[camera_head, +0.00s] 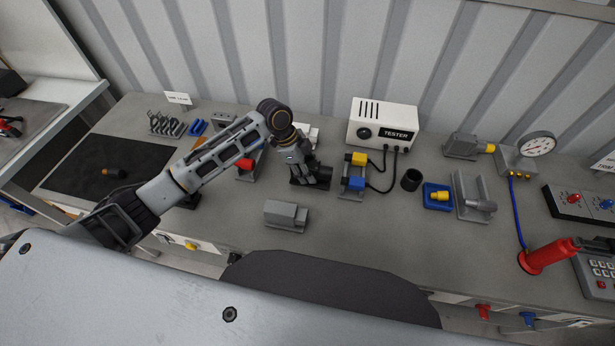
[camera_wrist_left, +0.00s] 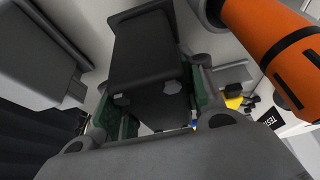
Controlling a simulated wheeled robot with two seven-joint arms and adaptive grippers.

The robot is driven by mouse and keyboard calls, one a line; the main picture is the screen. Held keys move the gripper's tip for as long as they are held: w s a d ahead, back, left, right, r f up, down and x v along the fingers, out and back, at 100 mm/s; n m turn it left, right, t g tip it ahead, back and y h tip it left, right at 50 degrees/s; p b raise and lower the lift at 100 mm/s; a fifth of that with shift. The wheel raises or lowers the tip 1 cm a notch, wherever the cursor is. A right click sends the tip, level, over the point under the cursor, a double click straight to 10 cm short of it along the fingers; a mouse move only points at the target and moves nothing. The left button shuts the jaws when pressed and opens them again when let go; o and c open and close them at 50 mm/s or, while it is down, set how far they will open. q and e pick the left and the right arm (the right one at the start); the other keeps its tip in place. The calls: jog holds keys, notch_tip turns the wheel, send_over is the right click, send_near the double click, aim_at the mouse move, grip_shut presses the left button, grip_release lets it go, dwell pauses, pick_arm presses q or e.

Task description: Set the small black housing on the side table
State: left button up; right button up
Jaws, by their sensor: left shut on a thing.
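My left gripper (camera_head: 308,177) points down over the middle of the bench and is shut on the small black housing (camera_head: 325,175). In the left wrist view the housing (camera_wrist_left: 148,50) is a dark block between the green-padded fingers (camera_wrist_left: 160,110). The fingers hide part of it, and I cannot tell whether it touches the bench top. A separate light table (camera_head: 60,92), seemingly the side table, stands at the far left, apart from the bench. My right gripper is not in view.
The tester box (camera_head: 382,125) with its cabled yellow and blue connectors (camera_head: 357,172) stands right of my gripper. A grey block (camera_head: 286,215) lies in front of it.

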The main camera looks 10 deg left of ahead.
pick_arm(q)
jog(key=shift+f, duration=1.75)
jog(key=o, duration=1.1)
jog(key=shift+f, duration=0.15)
jog(key=shift+o, duration=0.2)
jog(key=shift+v, duration=6.1)
